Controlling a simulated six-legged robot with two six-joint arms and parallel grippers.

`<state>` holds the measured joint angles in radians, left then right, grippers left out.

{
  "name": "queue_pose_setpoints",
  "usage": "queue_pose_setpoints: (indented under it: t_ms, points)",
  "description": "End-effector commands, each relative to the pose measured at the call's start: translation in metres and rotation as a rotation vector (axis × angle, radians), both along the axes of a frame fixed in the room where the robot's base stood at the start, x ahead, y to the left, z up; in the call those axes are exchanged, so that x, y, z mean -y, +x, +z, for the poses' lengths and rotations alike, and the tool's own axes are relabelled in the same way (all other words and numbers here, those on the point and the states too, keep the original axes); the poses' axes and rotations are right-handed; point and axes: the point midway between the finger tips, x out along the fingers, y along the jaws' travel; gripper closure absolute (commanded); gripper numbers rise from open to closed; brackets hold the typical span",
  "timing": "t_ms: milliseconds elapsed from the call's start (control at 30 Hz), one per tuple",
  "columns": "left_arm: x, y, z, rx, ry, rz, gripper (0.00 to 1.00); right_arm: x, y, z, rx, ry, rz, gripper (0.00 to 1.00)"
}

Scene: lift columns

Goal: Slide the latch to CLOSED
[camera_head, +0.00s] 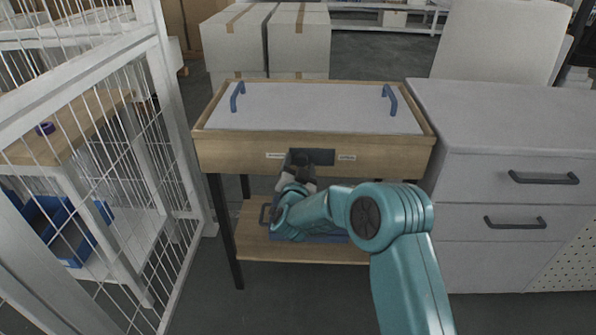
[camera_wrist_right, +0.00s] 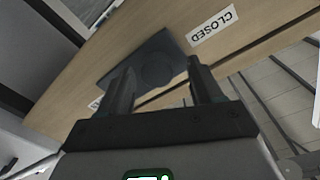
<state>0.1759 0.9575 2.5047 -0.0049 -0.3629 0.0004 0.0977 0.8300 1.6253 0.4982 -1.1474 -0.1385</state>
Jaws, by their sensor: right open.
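The latch (camera_head: 318,156) is a dark plate on the wooden front of a table, with a small pale label on each side. In the wrist view it is a dark grey plate with a round part (camera_wrist_right: 157,70), and the CLOSED label (camera_wrist_right: 212,27) reads upside down beside it. The other label is mostly hidden by a finger. My right gripper (camera_head: 300,168) is at the latch in the head view. In the wrist view its fingers (camera_wrist_right: 158,88) are apart, with the round part between them; contact cannot be told. My left gripper is out of view.
The table's grey lid (camera_head: 315,108) has two blue handles. A grey drawer cabinet (camera_head: 510,150) stands close at the right. A white wire fence (camera_head: 150,150) is at the left. Cardboard boxes (camera_head: 300,40) stand behind. A lower shelf (camera_head: 255,245) lies beneath my arm.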

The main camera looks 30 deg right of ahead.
Motion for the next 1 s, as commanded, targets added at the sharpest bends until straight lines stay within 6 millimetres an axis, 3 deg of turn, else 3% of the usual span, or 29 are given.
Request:
queue_pose_setpoints:
  t_ms: [167, 633, 800, 1000]
  points:
    - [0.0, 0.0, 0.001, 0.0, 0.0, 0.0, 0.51, -0.012, -0.017, 0.001, -0.001, 0.0, 0.003, 0.35]
    - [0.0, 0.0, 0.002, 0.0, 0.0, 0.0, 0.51, -0.077, -0.114, 0.0, -0.003, -0.001, 0.005, 0.35]
    - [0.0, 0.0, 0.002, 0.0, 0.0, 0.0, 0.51, -0.088, -0.131, 0.0, 0.0, 0.0, 0.004, 0.35]
    - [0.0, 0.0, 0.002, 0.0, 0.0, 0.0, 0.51, -0.09, -0.136, 0.0, 0.001, -0.001, 0.002, 0.35]
